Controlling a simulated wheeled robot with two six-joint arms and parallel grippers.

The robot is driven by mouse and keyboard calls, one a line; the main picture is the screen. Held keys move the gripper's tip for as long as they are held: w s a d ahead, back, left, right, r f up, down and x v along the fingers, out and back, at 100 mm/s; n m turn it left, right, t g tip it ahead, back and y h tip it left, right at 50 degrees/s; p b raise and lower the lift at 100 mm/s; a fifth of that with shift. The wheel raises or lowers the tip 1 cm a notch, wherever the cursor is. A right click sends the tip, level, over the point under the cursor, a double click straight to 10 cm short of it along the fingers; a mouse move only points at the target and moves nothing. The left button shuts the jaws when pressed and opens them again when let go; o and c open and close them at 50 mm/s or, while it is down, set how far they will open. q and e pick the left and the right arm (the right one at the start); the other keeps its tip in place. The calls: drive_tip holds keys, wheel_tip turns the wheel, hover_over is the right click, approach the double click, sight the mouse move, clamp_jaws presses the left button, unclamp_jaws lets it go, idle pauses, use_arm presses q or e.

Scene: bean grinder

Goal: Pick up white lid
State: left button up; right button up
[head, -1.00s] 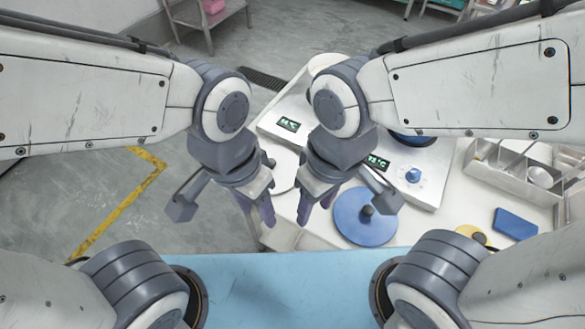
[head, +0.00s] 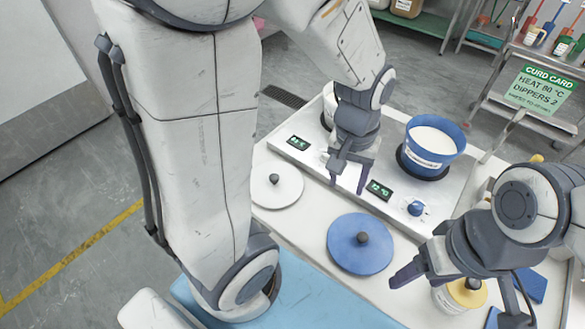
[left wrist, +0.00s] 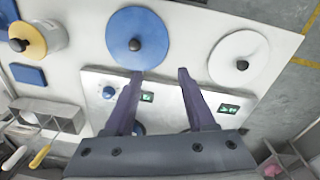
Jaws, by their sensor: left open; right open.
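The white lid (head: 277,187), a flat disc with a dark knob, lies on the white table left of the blue lid (head: 360,245). In the left wrist view the white lid (left wrist: 250,74) is at upper right. My left gripper (head: 348,183) is open and empty, pointing down over the hotplate unit's front, right of the white lid and apart from it. Its fingers (left wrist: 160,74) in the left wrist view point between the two lids. My right gripper (head: 452,292) is open at lower right, by a yellow-lidded jar (head: 468,291), which it partly hides.
The hotplate unit (head: 300,155) with green displays stands behind the lids. It bears a blue pot (head: 432,145) of white contents and a white pot partly hidden by my left arm. A curd card (head: 541,90) stands at the back right. The table around the white lid is clear.

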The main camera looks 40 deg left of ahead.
use_arm(q)
drive_tip(key=w+a+f+n, duration=0.4)
drive_tip(key=a+n, duration=0.2)
drive_tip(key=a, duration=0.5)
drive_tip(key=n, duration=0.6)
approach(274, 176)
drive_tip(key=shift+s+d, duration=0.15)
drive_tip(key=shift+d, duration=0.15)
wheel_tip(274, 176, down, 4)
drive_tip(key=shift+r, duration=0.15)
drive_tip(key=shift+w+a+f+p, duration=0.15)
drive_tip(key=shift+f+p, duration=0.15)
drive_tip(key=shift+f, duration=1.15)
drive_tip(key=shift+w+a+f+p, duration=0.1)
drive_tip(key=shift+f+p, duration=0.2)
drive_tip(key=shift+f, duration=1.2)
clamp_jaws()
